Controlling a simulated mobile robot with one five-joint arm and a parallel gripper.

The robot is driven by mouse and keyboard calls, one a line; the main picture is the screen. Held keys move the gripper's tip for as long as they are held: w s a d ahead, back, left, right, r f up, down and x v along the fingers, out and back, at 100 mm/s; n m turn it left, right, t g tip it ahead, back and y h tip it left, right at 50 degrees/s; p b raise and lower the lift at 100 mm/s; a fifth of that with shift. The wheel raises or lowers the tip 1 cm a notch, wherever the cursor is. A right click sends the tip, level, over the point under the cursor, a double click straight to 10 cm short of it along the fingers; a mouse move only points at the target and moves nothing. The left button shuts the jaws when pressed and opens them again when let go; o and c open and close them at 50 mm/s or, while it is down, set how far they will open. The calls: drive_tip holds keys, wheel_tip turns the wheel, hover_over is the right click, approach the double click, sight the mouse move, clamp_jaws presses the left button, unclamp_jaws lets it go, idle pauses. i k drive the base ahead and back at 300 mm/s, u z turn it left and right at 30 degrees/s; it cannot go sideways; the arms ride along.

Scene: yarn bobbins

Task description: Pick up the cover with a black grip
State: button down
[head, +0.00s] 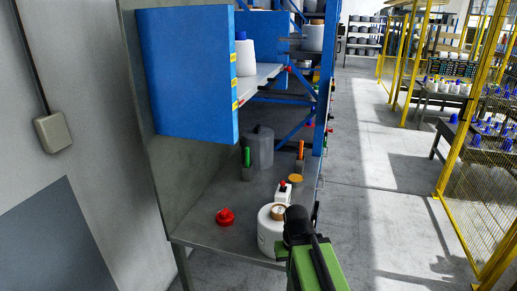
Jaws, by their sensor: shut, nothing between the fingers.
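I cannot make out for sure a cover with a black grip. A grey, partly see-through canister (260,150) stands at the back of the metal bench; a small dark spot shows at its top, too small to name. A white rounded pot (268,236) with a brown ring-like top (278,212) stands at the bench's front edge. My gripper (297,216), black at the end of my green arm, is shut and empty. In the picture it overlaps the pot's right side; I cannot tell whether they touch.
A red knobbed piece (225,217) lies on the metal bench (205,236) left of the pot. Behind are a red-topped white block (283,192), an orange disc (296,179), and holders with green (247,157) and orange (301,150) pieces. A blue panel (185,75) overhangs the bench's left.

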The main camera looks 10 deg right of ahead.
sight(260, 139)
drive_tip(key=z, duration=1.5)
drive_tip(key=i, duration=3.35)
drive_tip(key=u, duration=4.15)
drive_tip(key=i, duration=0.1)
drive_tip(key=z, duration=1.75)
drive_tip(key=k, duration=0.2)
drive_tip(key=u, duration=2.5)
